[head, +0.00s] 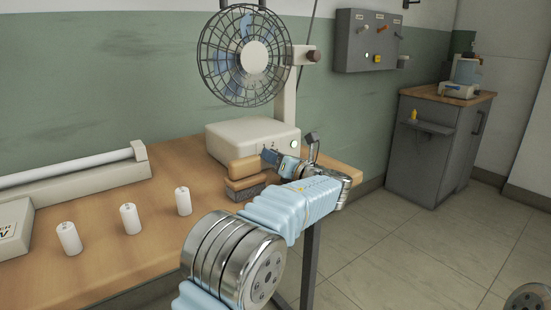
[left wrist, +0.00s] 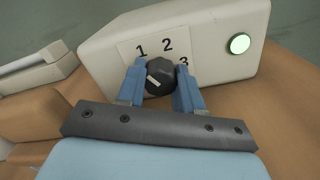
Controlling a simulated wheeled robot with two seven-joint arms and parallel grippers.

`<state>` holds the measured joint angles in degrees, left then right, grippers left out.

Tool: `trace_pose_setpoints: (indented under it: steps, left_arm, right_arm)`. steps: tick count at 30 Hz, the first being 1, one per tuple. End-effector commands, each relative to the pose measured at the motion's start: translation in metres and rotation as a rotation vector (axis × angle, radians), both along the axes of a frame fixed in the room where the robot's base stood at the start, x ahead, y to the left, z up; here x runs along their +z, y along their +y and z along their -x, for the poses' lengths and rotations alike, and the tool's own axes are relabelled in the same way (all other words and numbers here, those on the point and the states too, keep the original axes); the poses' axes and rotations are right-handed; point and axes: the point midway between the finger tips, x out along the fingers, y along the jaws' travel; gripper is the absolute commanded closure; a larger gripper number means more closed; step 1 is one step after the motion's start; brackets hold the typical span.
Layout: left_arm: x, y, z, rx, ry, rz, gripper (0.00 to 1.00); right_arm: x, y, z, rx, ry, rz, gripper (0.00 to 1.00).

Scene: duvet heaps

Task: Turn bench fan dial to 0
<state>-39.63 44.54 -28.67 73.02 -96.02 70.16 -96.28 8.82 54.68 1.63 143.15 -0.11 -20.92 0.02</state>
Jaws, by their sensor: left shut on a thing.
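The bench fan (head: 245,55) stands on the workbench, with a cream base box (head: 240,135). In the left wrist view, the black dial (left wrist: 160,72) is on the face of the box (left wrist: 100,50), under the printed numbers 1, 2 and 3. My left gripper (left wrist: 160,84) is shut on the dial, with one blue finger on each side. In the head view, my left gripper (head: 271,156) is at the front of the box and hides the dial. My right gripper is not in view.
A lit green button (left wrist: 239,43) is right of the dial. A tan brush (head: 246,186) lies below the gripper on the wooden bench (head: 150,235). Several white cylinders (head: 130,218) stand further left. A grey cabinet (head: 432,145) stands across open floor.

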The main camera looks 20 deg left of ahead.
Motion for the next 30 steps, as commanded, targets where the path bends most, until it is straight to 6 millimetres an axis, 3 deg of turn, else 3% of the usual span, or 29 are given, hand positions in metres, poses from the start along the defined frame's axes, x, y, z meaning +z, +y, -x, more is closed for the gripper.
trace_pose_setpoints:
  steps: [14, 30]
  left_arm:
    - [-0.002, -0.001, 0.000, -0.001, -0.262, 0.204, 0.95]
    - [-0.003, 0.000, 0.000, -0.001, -0.643, 0.502, 0.95]
  right_arm:
    - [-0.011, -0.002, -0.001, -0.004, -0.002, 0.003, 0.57]
    - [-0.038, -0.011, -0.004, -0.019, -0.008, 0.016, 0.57]
